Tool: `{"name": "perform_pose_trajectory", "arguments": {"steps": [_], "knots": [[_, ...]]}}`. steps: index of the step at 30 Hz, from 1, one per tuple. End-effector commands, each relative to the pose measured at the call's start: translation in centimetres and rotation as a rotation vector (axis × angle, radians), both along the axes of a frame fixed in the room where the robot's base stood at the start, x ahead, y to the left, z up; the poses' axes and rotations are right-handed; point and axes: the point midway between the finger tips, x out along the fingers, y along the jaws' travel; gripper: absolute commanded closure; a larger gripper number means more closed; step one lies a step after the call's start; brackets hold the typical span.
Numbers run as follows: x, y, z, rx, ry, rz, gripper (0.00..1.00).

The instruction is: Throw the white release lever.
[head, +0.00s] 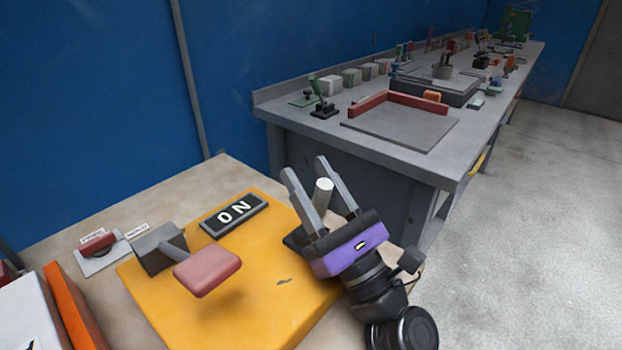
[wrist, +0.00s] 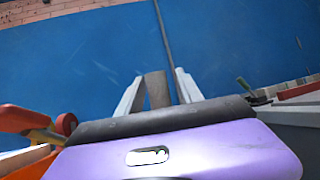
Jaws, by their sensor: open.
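The white lever (head: 323,190) is a short pale cylinder standing at the back right of the yellow panel (head: 262,306), by a dark base (head: 295,240). My gripper (head: 304,165) is open, with one finger on either side of the lever. In the wrist view the lever (wrist: 157,90) shows as a shaded grey-brown post between the two pale fingers (wrist: 159,76). A gap shows beside it, so the fingers do not look closed on it. My purple gripper body hides the lever's lower end.
A red paddle handle (head: 207,270) on a grey block stands left on the panel, beside an ON plate (head: 234,215). A small red switch (head: 99,243) and an orange-edged box (head: 75,310) lie further left. A long grey workbench (head: 365,160) with clutter stands behind. Open floor lies right.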

Motion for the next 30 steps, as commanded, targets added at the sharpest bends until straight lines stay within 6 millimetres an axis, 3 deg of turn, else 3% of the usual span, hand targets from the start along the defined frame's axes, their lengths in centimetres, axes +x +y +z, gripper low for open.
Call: {"name": "perform_pose_trajectory", "arguments": {"steps": [5,16,29,30], "knots": [[-0.7,-0.6,-0.8,-0.001,0.002,-0.001,0.57],[-4.2,-3.4,-4.1,-0.001,0.002,-0.001,0.57],[-4.9,-4.1,-4.6,0.0,0.0,0.0,0.57],[-4.9,-4.1,-4.6,0.0,0.0,0.0,0.65]]}}
